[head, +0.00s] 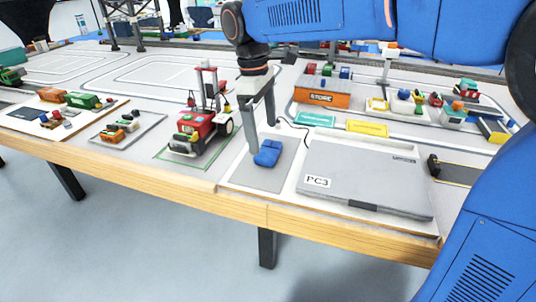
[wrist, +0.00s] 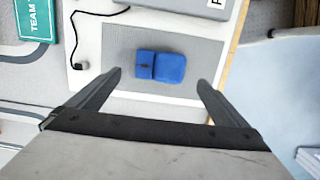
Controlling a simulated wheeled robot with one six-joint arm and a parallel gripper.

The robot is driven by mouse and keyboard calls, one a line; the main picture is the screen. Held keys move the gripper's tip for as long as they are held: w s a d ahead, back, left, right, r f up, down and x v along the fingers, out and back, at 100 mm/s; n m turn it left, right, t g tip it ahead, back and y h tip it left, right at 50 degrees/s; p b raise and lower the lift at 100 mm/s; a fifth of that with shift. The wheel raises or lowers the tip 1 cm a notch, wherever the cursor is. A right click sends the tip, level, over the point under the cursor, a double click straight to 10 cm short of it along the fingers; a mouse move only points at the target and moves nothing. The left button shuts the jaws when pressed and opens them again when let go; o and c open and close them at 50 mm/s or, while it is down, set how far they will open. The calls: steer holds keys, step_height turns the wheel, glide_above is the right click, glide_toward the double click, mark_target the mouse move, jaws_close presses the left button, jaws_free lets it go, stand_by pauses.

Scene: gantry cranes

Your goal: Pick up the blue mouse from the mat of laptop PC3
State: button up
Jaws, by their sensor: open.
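The blue mouse (head: 267,153) lies on the grey mat (head: 259,178) beside the closed grey laptop PC3 (head: 365,172), to its left in the head view. In the wrist view the mouse (wrist: 161,66) lies ahead of my fingertips, roughly centred between them, on the grey mat (wrist: 117,43). My gripper (head: 262,132) points down above the mouse in the head view. It also shows in the wrist view (wrist: 158,80), with its two dark fingers spread wide and nothing between their tips. The laptop's label reads PC3.
A red vehicle model (head: 193,131) stands on a mat to the left. An orange STORE block (head: 322,93) and green and yellow cards (head: 366,127) lie behind the laptop. A black cable (wrist: 95,14) runs near the mat. The table's wooden front edge (head: 240,208) is close.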

mark_target(268, 148)
steer(key=shift+s+d+f, duration=0.1)
steer(key=shift+d+f, duration=0.1)
steer(key=shift+f, duration=0.7)
steer(key=shift+s+d+f, duration=0.1)
steer(key=shift+d+f, duration=0.1)
steer(key=shift+f, duration=0.75)
steer(key=shift+d+f, duration=0.2)
steer(key=shift+f, duration=0.7)
steer(key=shift+c, duration=0.2)
steer(key=c, duration=1.1)
steer(key=shift+r, duration=0.15)
